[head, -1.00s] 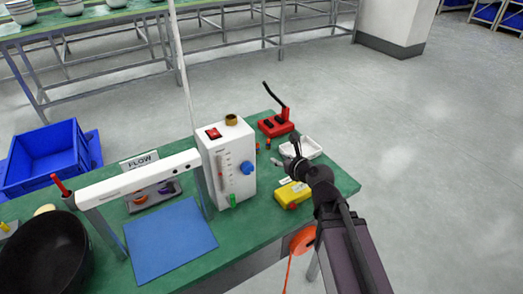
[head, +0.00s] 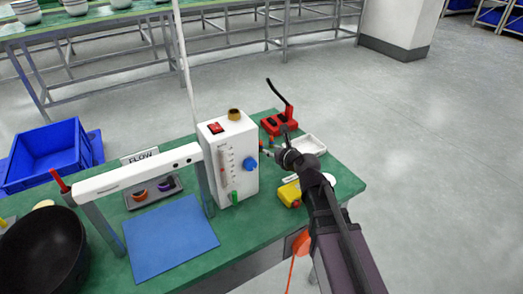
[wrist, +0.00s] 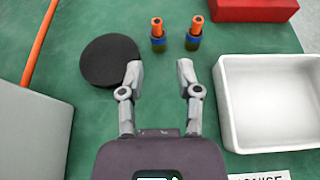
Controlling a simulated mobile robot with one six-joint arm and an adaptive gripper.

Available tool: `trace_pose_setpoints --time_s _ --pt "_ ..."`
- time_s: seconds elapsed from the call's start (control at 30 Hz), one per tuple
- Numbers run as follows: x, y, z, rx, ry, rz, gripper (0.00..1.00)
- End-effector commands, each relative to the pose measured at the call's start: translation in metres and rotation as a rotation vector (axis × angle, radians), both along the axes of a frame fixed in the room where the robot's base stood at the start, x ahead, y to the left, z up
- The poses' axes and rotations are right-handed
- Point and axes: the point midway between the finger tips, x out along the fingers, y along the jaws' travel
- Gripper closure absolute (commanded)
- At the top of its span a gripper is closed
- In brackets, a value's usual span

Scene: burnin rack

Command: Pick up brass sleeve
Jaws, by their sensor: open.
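Two small upright fittings, each with an orange top, a blue band and a brass-coloured lower part, stand on the green bench in the wrist view: a left one (wrist: 157,36) and a right one (wrist: 194,34). A brass-coloured ring (head: 234,114) sits on top of the white flow box in the head view. I cannot tell for sure which of these is the brass sleeve. My gripper (wrist: 160,72) is open and empty, its fingertips short of the two fittings. In the head view my gripper (head: 286,143) is right of the box and partly hides the small parts.
A white tray (wrist: 226,110) lies close on the right, with a red block (wrist: 254,8) behind it. A black disc (wrist: 108,60) is beside the left finger. The white flow box (head: 233,180) stands left of my arm. A yellow device (head: 289,194) lies nearer.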

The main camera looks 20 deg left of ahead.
Motion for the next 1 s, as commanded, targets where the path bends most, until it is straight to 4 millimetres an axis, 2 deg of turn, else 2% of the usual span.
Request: trace_pose_setpoints --time_s 0.1,0.63,1.0 --pt "0.006 0.007 -0.004 0.0 0.0 -0.001 0.56" --pt "0.01 0.011 -0.006 0.0 0.0 -0.002 0.56" --pt "0.034 0.041 -0.018 0.0 0.0 -0.001 0.56"
